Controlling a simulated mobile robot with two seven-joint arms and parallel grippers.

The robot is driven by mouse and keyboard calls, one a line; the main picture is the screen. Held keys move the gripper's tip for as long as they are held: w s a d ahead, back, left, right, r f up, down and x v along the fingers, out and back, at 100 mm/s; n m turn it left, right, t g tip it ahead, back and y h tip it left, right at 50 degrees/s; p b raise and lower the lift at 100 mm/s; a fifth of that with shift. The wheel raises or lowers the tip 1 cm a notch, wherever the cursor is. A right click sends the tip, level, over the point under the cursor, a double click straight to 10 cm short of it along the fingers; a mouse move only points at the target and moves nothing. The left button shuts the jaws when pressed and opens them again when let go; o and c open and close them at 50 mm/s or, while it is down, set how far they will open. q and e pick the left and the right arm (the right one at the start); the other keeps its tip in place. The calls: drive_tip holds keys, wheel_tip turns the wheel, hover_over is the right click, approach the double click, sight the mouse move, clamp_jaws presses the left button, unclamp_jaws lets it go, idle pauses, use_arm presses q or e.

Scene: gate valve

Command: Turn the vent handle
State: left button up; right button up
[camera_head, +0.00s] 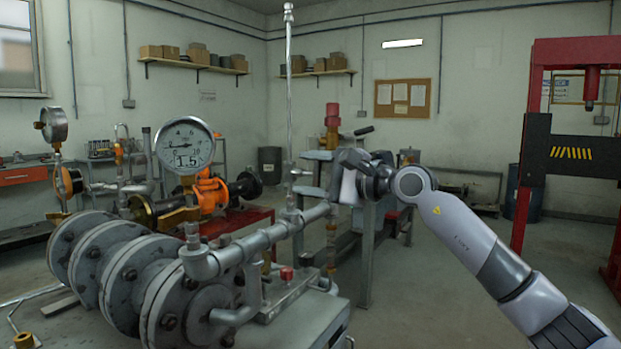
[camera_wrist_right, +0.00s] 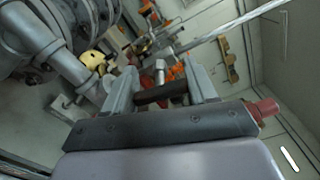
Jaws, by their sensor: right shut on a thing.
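My right gripper (camera_wrist_right: 160,92) is shut on a dark bar-shaped handle (camera_wrist_right: 160,94), seen between its two grey fingers in the right wrist view. A short metal stem stands just beyond the bar. In the head view my right gripper (camera_head: 340,180) is at the right end of the grey pipework, and the handle cannot be made out there behind it. The grey horizontal pipe (camera_head: 262,240) runs from the flanged valve body (camera_head: 130,275) up toward the gripper. My left gripper is not in view.
A round pressure gauge (camera_head: 185,145) and an orange valve (camera_head: 208,193) stand left of the gripper. A tall thin metal rod (camera_head: 289,95) rises from the pipework. A red press frame (camera_head: 535,130) stands at the right. Floor between the gripper and press is partly open.

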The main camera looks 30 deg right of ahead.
sight(320, 175)
drive_tip(key=shift+r+n, duration=0.2)
drive_tip(key=shift+n, duration=0.1)
idle(0.4)
drive_tip(key=o, duration=1)
drive_tip(key=shift+f, duration=0.1)
drive_tip(key=shift+s+d, duration=0.1)
drive_tip(key=b+v, duration=0.1)
drive_tip(key=v, duration=0.4)
drive_tip(key=shift+s+d+f, duration=0.1)
drive_tip(key=shift+b+v, duration=0.35)
drive_tip(key=shift+v, duration=0.5)
